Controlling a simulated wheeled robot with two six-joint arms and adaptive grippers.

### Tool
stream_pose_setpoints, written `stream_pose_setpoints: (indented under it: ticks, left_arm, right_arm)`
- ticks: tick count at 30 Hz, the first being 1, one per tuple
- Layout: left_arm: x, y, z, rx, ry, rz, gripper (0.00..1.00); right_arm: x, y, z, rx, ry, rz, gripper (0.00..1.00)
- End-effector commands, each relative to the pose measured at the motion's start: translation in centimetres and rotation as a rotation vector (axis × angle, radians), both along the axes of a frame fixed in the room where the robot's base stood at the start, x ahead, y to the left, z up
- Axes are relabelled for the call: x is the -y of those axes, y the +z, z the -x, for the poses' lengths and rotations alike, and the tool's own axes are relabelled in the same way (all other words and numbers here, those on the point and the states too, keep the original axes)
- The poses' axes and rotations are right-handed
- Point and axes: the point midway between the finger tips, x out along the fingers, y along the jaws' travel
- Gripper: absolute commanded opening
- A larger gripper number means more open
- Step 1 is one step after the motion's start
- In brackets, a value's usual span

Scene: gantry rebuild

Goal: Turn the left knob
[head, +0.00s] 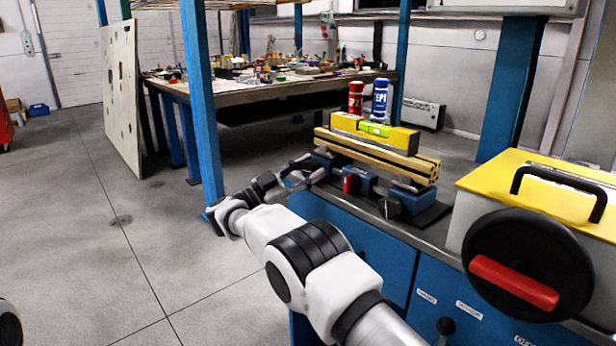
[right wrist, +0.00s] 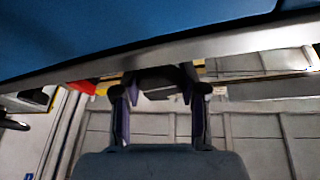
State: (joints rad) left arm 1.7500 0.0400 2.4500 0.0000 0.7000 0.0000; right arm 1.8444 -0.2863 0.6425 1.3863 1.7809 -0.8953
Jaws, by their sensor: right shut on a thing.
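My right gripper (head: 304,174) is at the left end of the blue clamp fixture on the bench, at the left knob's place. In the right wrist view its two fingers (right wrist: 158,94) stand on either side of a dark knob (right wrist: 157,76), and the gripper is shut on it. In the head view the gripper hides most of this knob. A second dark knob (head: 390,208) sticks out of the fixture's right block (head: 411,196). My left gripper is not in view.
Wooden bars (head: 372,152) lie across the fixture, with a yellow spirit level (head: 374,131) on top. A red can (head: 355,97) and a blue can (head: 380,98) stand behind. A yellow-lidded box with a black handwheel (head: 505,242) stands at the right.

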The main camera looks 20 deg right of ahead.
Motion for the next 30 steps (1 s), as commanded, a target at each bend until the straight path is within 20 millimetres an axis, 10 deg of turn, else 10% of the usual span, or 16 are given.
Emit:
stream_pose_setpoints:
  ticks: [17, 18, 30]
  left_arm:
    - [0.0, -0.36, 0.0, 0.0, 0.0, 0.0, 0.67]
    - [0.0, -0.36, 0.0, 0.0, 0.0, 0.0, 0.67]
    - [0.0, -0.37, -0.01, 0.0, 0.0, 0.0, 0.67]
  right_arm:
    - [0.0, 0.09, -0.02, 0.045, 0.002, -0.017, 0.07]
    - [0.0, 0.09, -0.02, 0.045, 0.002, -0.017, 0.52]
    - [-0.73, -0.21, 0.05, 0.044, 0.002, -0.016, 0.53]
